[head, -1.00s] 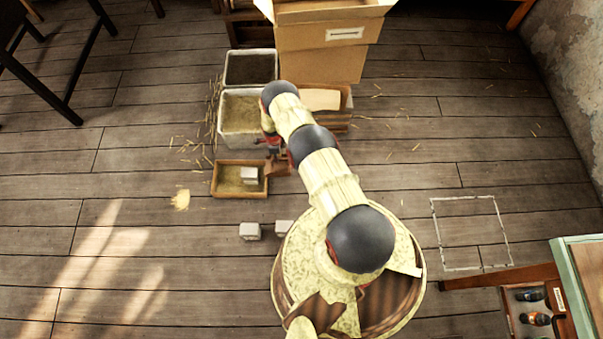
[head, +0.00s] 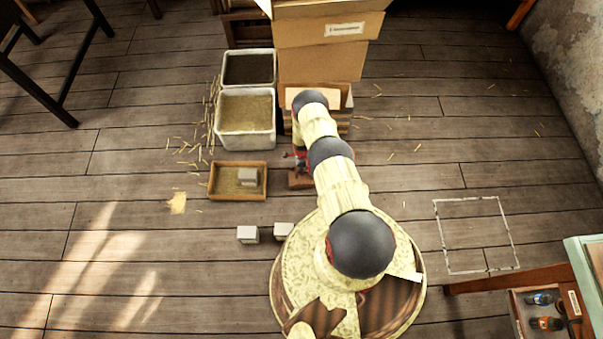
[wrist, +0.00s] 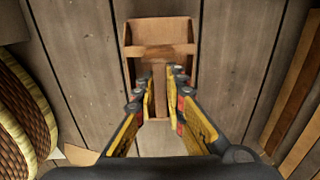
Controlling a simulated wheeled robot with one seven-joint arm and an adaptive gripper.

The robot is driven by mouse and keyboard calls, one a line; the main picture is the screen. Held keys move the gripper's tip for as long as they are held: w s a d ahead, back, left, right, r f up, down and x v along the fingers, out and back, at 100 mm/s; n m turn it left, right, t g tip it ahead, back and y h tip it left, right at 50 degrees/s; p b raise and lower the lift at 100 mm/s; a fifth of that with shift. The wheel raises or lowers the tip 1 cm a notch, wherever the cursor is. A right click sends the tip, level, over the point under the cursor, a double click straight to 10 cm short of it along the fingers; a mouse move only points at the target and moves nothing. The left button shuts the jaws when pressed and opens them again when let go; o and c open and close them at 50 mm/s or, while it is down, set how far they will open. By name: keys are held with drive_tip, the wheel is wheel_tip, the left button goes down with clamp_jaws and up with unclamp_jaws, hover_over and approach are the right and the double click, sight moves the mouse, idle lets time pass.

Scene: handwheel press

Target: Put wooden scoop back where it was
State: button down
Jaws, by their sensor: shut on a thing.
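The wooden scoop (wrist: 160,32) is a brown open box with a handle, in the upper middle of the wrist view. Its handle (wrist: 160,92) runs down between the yellow pads of my gripper (wrist: 163,80), which is shut on it. In the head view the scoop (head: 300,179) is a small brown shape just right of the shallow wooden tray, partly hidden by my arm. My gripper (head: 298,160) is above it and mostly covered by the arm. The scoop is over bare floorboards; I cannot tell whether it touches them.
The shallow tray (head: 238,195) holds grain and a pale block (head: 248,176). Two pale bins (head: 246,150) (head: 250,52) and stacked cardboard boxes (head: 325,62) stand behind. Two blocks (head: 248,234) (head: 283,230) lie in front. A white floor outline (head: 440,235) at right is empty.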

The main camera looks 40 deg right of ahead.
drive_tip(key=shift+f, duration=1.15)
drive_tip(key=shift+a+f, duration=0.1)
drive_tip(key=shift+f, duration=0.05)
drive_tip(key=c, duration=1.8)
unclamp_jaws()
drive_tip(key=shift+c, duration=0.2)
